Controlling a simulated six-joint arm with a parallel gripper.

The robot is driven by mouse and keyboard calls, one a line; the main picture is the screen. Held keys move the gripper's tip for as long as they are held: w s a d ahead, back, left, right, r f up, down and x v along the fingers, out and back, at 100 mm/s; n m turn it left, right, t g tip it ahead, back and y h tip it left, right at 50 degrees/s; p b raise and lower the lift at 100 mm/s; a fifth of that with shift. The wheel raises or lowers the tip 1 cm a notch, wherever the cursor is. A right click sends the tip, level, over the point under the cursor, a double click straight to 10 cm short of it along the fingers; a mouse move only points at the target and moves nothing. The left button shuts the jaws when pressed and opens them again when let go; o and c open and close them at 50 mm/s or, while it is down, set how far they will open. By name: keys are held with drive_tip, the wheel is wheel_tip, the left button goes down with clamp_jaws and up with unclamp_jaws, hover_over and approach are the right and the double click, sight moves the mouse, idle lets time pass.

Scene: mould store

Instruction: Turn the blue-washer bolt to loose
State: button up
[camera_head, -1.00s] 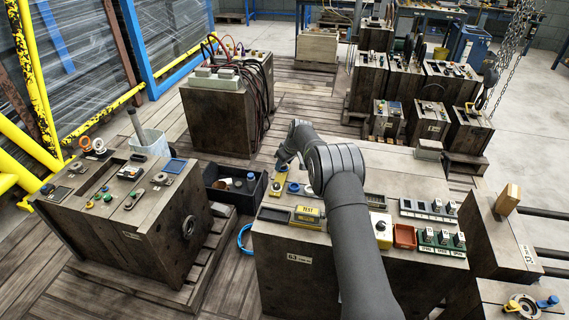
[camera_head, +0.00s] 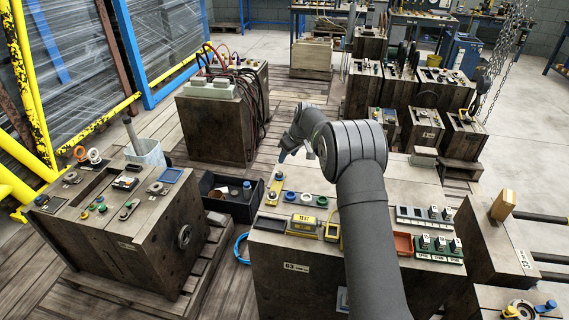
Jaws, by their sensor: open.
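My gripper (camera_head: 296,153) hangs over the far left part of the middle mould block (camera_head: 375,168), with its jaws apart and empty. It is above the block top and touches nothing that I can see. A yellow plate (camera_head: 273,190) lies left of the row.
A yellow labelled box (camera_head: 303,224), an orange tray (camera_head: 403,243) and a green switch strip (camera_head: 438,250) sit along the block's near edge. A black bin (camera_head: 230,195) stands to the left. Another mould block (camera_head: 140,218) stands farther left.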

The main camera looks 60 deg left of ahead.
sight(280, 173)
drive_tip(key=v, duration=0.5)
drive_tip(key=shift+w+r, duration=0.1)
drive_tip(key=shift+r, duration=0.15)
drive_tip(key=x, duration=1.7)
drive_tip(key=shift+d+f, duration=0.1)
drive_tip(key=shift+f, duration=0.15)
drive_tip(key=shift+r, duration=0.1)
drive_tip(key=shift+f, duration=0.25)
drive_tip(key=shift+r+m, duration=0.2)
drive_tip(key=shift+m, duration=0.4)
drive_tip(key=shift+s+m+t, duration=0.25)
drive_tip(key=shift+m+t, duration=0.35)
drive_tip(key=shift+m, duration=0.3)
drive_tip(key=v, duration=1.6)
drive_tip(key=shift+r, duration=0.35)
